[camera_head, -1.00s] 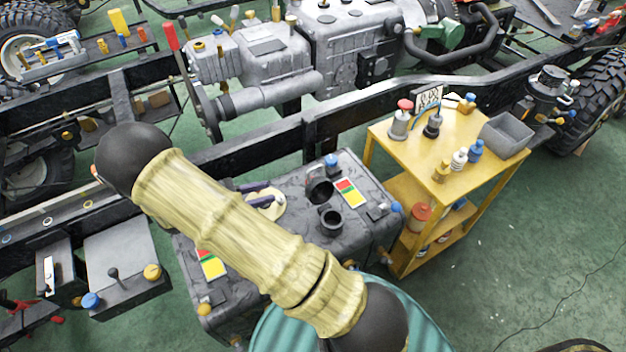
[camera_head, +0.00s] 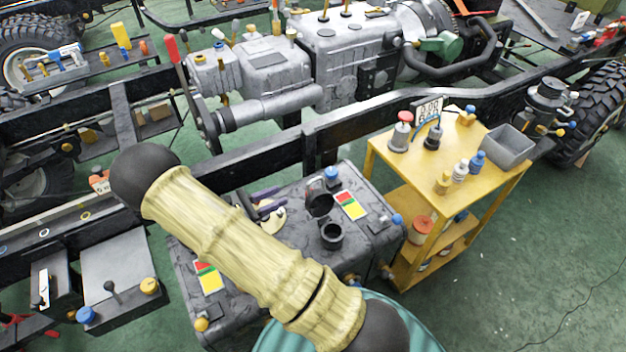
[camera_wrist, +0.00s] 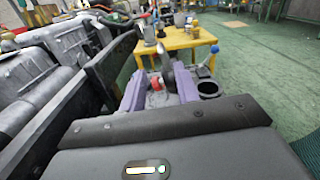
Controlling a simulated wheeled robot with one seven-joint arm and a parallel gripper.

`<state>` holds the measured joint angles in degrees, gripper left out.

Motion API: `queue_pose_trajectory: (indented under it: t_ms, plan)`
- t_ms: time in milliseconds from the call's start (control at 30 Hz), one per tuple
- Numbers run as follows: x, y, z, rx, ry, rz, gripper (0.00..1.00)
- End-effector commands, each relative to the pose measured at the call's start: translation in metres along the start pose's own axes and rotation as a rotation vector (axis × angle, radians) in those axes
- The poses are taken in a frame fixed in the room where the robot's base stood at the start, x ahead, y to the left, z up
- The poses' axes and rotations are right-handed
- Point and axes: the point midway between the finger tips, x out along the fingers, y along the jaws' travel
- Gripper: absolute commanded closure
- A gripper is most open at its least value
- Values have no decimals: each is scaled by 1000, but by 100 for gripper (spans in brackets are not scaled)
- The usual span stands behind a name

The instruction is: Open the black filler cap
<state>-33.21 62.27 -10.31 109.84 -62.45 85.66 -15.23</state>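The dark grey tank (camera_head: 285,225) has an open black filler neck (camera_head: 331,236). The black filler cap (camera_head: 320,203) stands tipped up behind the neck, clear of its mouth. In the wrist view the neck (camera_wrist: 208,90) is just right of my right finger, and the dark raised cap (camera_wrist: 168,65) shows beyond the fingertips. My gripper (camera_head: 268,201) is left of the cap, over the tank, partly hidden by my arm. In the wrist view its purple fingers (camera_wrist: 160,78) are spread apart with nothing visibly held. Their exact gap to the cap is unclear.
A blue cap (camera_head: 331,173) and a coloured label (camera_head: 350,205) are close behind and right of the filler. A black chassis rail (camera_head: 310,145) runs behind the tank. A yellow cart (camera_head: 400,160) with bottles and a grey bin (camera_head: 508,148) stands at right.

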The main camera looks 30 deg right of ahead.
Motion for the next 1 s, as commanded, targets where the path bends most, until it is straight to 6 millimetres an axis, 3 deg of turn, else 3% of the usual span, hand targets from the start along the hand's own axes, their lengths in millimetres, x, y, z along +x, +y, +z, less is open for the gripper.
queue_pose_trajectory:
  t_ms: [600, 733, 1000]
  plan:
    - [105, 0, 0, 0, 0, -2, 68]
    - [116, 0, 0, 0, 1, -1, 68]
    - [117, 0, 0, 0, 0, 1, 68]
